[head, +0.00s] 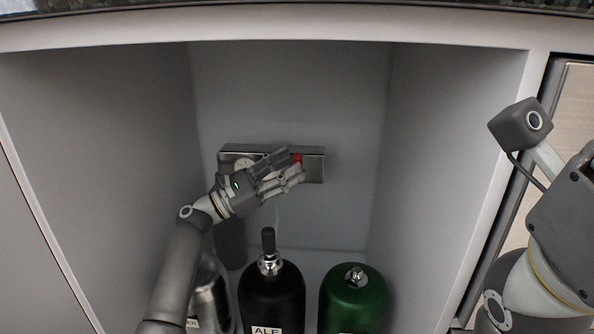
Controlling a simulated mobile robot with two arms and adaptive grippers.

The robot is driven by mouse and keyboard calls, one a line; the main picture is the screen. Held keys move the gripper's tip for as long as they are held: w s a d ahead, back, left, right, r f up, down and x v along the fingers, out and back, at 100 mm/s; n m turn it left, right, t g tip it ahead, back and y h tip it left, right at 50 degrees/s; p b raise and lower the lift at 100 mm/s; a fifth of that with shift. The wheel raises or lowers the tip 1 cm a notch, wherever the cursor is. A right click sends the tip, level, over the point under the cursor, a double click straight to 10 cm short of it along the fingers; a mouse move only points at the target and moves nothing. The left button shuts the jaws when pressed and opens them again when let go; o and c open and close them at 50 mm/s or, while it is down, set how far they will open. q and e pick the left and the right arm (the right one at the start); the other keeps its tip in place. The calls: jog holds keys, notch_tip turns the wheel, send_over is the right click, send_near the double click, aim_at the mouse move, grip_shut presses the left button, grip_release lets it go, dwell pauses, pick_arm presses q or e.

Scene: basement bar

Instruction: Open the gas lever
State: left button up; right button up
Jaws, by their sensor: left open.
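A metal panel (314,168) is fixed to the back wall of the cabinet. A small red part (297,158), which looks like the lever, shows on the panel, partly hidden by my left gripper. A round pale gauge (243,165) sits at the panel's left. My left gripper (295,164) is open in front of the panel, with its fingertips at the red part. I cannot tell whether they touch it. My right arm is at the right edge outside the cabinet, and its fingers are out of view.
A black bottle marked ALE (272,295), a green bottle (353,300) and a silver bottle (209,295) stand low in the cabinet. A dark cylinder (230,243) is behind my left arm. The cabinet's side walls and top edge (300,27) enclose the space.

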pick_arm(q)
jog(key=shift+b+x, duration=0.5)
jog(key=shift+x, duration=1)
jog(key=shift+c, duration=0.2)
grip_shut()
